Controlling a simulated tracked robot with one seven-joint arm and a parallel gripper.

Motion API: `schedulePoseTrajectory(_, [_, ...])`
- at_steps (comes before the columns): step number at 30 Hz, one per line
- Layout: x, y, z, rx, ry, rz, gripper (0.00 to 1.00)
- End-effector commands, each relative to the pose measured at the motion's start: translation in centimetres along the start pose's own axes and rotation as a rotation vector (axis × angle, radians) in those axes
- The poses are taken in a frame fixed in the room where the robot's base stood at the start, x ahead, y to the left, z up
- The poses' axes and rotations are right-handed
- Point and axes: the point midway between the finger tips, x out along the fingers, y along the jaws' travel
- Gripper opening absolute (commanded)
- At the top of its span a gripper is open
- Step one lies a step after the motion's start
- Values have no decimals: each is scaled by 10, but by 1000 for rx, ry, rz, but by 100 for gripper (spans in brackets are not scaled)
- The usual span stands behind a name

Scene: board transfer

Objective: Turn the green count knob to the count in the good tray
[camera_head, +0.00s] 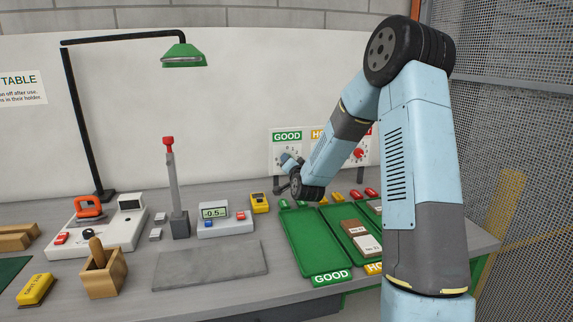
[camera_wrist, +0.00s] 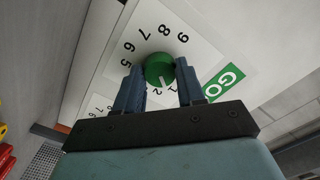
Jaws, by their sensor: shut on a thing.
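The green count knob (camera_wrist: 160,69) is on the white numbered dial plate (camera_wrist: 205,50) under the green GOOD label (camera_wrist: 222,82) in the wrist view. My gripper (camera_wrist: 158,80) is shut on the knob, with a finger on each side. A white pointer mark on the knob points down toward the 1 and 2, but I cannot tell exactly which. In the head view my gripper (camera_head: 287,158) is at the GOOD panel (camera_head: 281,136) and hides the knob. The green good tray (camera_head: 312,238) lies on the bench below, and its visible floor is bare.
A red knob (camera_head: 359,153) is on a panel to the right. A meter (camera_head: 225,224), a grey mat (camera_head: 210,266) and a wooden box (camera_head: 103,277) stand left.

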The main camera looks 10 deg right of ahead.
Motion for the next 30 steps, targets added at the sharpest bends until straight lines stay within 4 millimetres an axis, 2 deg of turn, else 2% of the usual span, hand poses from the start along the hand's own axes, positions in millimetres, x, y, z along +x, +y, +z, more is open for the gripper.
schedulePoseTrajectory(18, [0, 3, -2, -555, 2, 7, 8])
schedulePoseTrajectory(30, [0, 2, -1, -753, 1, 6, 9])
